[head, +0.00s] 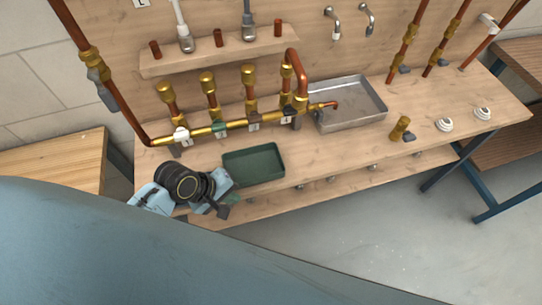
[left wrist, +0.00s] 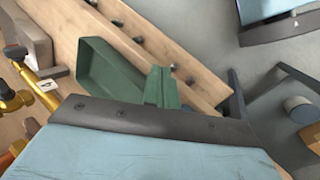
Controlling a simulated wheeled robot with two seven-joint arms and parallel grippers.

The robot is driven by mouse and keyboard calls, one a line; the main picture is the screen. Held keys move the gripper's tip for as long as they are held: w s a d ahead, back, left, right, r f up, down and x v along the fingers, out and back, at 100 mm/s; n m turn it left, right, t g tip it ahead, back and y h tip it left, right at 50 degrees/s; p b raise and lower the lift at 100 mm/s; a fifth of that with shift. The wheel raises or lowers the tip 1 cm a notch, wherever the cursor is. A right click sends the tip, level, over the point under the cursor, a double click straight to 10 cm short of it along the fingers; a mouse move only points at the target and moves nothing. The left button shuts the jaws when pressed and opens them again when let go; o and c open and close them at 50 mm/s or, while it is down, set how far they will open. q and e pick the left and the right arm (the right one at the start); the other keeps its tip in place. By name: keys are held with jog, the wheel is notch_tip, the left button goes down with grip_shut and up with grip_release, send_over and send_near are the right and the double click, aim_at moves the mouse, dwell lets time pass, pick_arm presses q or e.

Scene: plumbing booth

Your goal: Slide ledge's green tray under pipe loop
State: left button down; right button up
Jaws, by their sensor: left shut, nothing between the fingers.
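The green tray (head: 254,164) lies empty on the wooden ledge (head: 320,158), in front of the brass and copper pipework. It also shows in the left wrist view (left wrist: 108,72). The pipe loop (head: 297,68) seems to be the copper bend rising at the right end of the brass manifold (head: 235,127), behind the tray. My left gripper (head: 228,203) is at the ledge's front edge, by the tray's near left corner. My right gripper is not in view.
A metal basin (head: 347,103) stands right of the manifold, under a small copper spout. A brass valve (head: 400,128) and white round fittings (head: 445,124) are further right. Upright copper pipes rise behind. The ledge between tray and valve is clear.

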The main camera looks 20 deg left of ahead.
aim_at(281, 163)
pick_arm(q)
jog(key=w+a+r+n+t+h, duration=0.1)
jog(key=w+a+r+n+h, duration=0.3)
jog(key=w+n, duration=0.75)
jog(key=d+f+n, duration=0.1)
jog(key=d+f, duration=0.1)
jog(key=d+f+n+b, duration=0.1)
jog(key=d+f, duration=0.1)
jog(key=w+d+f+n+y, duration=0.1)
jog(key=d+f, duration=0.1)
jog(key=shift+d+b, duration=0.3)
jog(key=shift+d, duration=0.05)
jog(key=shift+w+d+r, duration=0.1)
jog(key=shift+w+d, duration=0.5)
jog(key=shift+d, duration=0.25)
jog(key=shift+w+d, duration=0.55)
jog(key=shift+d, duration=0.25)
